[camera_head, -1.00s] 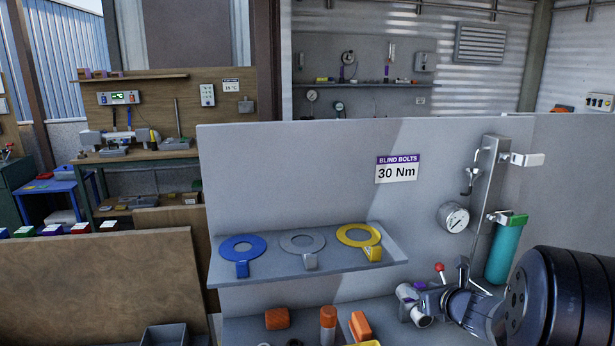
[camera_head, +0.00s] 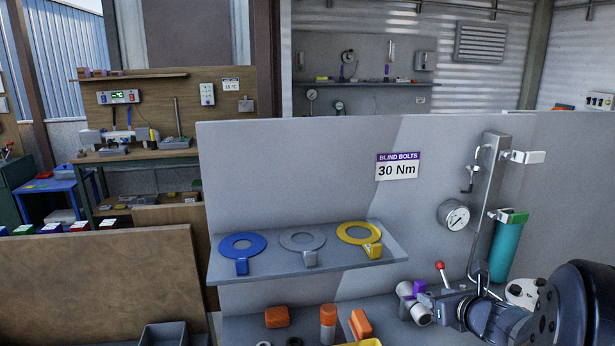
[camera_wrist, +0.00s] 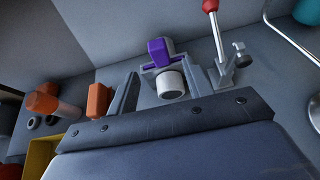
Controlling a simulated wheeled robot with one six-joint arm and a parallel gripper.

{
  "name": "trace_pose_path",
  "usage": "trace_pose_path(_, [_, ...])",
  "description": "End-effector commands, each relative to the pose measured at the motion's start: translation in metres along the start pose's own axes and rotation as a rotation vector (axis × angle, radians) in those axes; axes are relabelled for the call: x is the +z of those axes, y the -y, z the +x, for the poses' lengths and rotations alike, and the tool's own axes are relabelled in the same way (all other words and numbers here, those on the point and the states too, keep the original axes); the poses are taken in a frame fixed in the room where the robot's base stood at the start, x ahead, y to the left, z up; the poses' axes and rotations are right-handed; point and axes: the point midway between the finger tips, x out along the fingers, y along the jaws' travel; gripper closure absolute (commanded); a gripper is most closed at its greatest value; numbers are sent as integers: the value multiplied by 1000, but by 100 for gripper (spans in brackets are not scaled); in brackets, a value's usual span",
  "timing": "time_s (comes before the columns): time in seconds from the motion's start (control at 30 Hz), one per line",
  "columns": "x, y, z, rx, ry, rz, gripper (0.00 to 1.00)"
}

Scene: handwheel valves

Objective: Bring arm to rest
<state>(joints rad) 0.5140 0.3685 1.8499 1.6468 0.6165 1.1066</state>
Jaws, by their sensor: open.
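In the wrist view my gripper (camera_wrist: 161,68) is open, with its two dark fingers apart and nothing seen gripped between them. Past the fingertips is a pipe fitting with a purple part (camera_wrist: 158,50) and a pale round end (camera_wrist: 170,84). A red-tipped lever (camera_wrist: 211,8) stands to its right. In the head view my dark arm comes in from the lower right, and its end overlaps the bench next to the same fitting (camera_head: 417,306) and red-tipped lever (camera_head: 441,268). Whether anything touches the fitting cannot be told.
A grey shelf (camera_head: 300,268) carries blue, grey and yellow rings. Orange pieces (camera_head: 277,316) lie on the bench below. A gauge (camera_head: 454,215) and a teal cylinder (camera_head: 508,247) are close to my arm. A wooden panel (camera_head: 105,290) stands at left.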

Motion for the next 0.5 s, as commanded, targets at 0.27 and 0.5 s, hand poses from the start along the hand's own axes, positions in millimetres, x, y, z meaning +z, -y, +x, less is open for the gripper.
trace_pose_path(0.27, [-1,-1,53,2,-2,-1,52])
trace_pose_path(0.5, [26,0,43,-1,0,0,52])
